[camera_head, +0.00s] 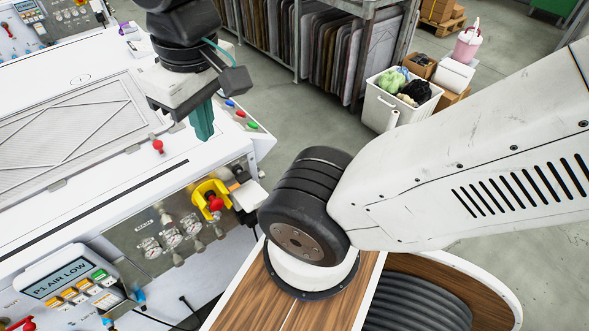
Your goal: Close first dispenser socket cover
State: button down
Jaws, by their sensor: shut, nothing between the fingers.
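My gripper (203,128) hangs at the upper left, above the right edge of the white machine (100,195). Its teal fingers point down and are shut, with nothing between them. No part can be clearly told as the first dispenser socket cover in this view. A small white block (248,196) sticks out from the machine's front right corner, below my gripper. Beside it is a yellow bracket with a red knob (214,203). I cannot tell whether my fingertips touch the machine.
The machine's front has gauges (172,238) and a display (66,277) reading "P1 AIR LOW". A red knob (158,146) stands on its top. Behind are a rack of panels (300,40) and a white bin (400,98) with crumpled items. Grey floor (290,125) lies open between.

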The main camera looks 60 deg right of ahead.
aim_at(252, 196)
jog(key=z, duration=2)
jog(key=k, duration=0.3)
jog(key=u, duration=1.25)
jog(key=i, duration=0.5)
jog(key=z, duration=0.05)
jog(key=k, duration=0.95)
